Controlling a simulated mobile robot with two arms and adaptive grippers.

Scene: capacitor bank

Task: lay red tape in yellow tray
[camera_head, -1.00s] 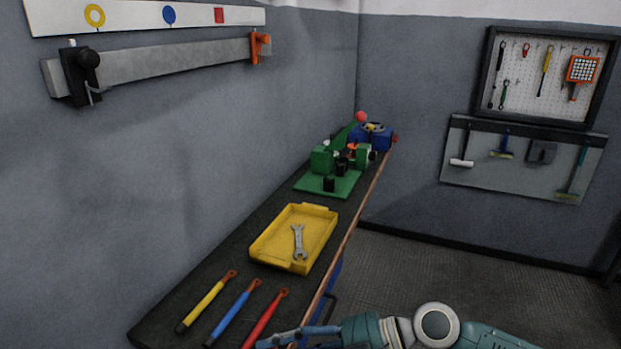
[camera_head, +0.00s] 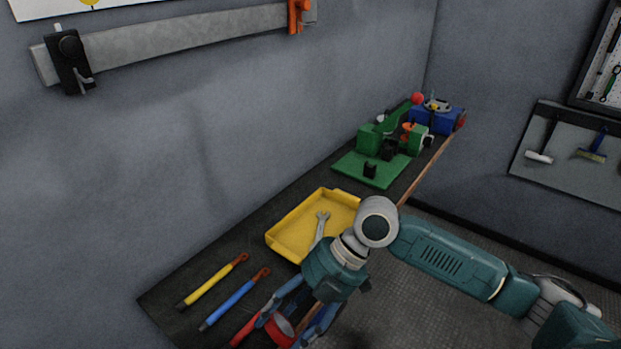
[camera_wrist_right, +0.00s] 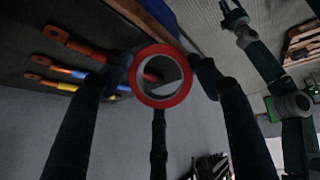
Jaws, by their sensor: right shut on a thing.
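The red tape (camera_head: 281,329) is a red ring held between the fingers of my right gripper (camera_head: 290,318), near the front edge of the bench. In the right wrist view the roll of red tape (camera_wrist_right: 161,96) sits between the blue fingers of the right gripper (camera_wrist_right: 162,80), which is shut on it. The yellow tray (camera_head: 281,241) lies on the bench beyond the gripper, with a wrench (camera_head: 321,222) in it. My right wrist hides the tray's right part.
A green fixture (camera_head: 376,168) and a blue device (camera_head: 437,119) stand farther back. A wall with a metal bar (camera_head: 185,37) borders the bench.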

